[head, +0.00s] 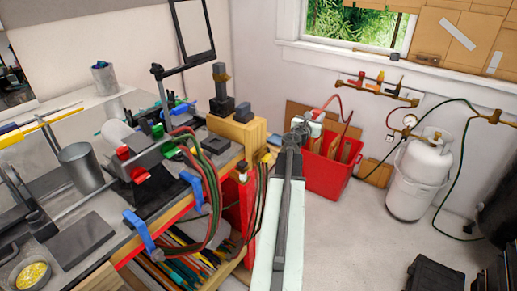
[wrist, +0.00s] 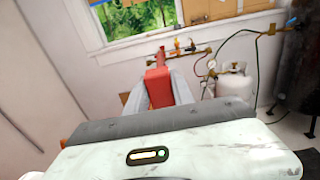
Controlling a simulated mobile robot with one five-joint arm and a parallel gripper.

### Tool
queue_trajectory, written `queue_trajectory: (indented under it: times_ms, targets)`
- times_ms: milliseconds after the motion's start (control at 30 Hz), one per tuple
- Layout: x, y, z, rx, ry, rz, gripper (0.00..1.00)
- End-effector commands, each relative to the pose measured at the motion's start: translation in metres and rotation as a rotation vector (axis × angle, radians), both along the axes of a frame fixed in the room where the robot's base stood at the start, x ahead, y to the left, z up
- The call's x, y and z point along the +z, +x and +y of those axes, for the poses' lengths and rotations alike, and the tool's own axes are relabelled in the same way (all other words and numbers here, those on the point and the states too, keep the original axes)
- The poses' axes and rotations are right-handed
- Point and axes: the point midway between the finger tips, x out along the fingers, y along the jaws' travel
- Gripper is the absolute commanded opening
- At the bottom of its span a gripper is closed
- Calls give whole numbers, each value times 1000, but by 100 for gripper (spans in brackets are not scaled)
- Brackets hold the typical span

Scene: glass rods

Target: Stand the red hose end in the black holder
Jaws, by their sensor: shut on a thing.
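My gripper (head: 303,124) is out past the bench's right end, above the floor near the red bin. In the wrist view its grey fingers (wrist: 158,97) are shut on the red hose end (wrist: 158,88), a red block with a narrower part pointing up. A small black block (head: 243,112), possibly the black holder, sits on a wooden block at the bench's right end, left of my gripper. The holder is not seen in the wrist view.
Red and green hoses (head: 213,190) hang over the bench edge. A red bin (head: 335,172) stands on the floor, and a white gas cylinder (head: 420,175) is farther right. The right-hand floor is partly clear.

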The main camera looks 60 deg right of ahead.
Motion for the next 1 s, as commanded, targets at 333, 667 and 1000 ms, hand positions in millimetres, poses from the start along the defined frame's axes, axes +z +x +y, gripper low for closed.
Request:
queue_trajectory:
  times_ms: [333, 667, 1000]
  targets:
    - [-54, 48, -8, 267, 0, 0, 0]
    - [-151, 112, 40, 967, -1, -1, 0]
    - [-159, 120, 65, 1137, -1, -1, 0]
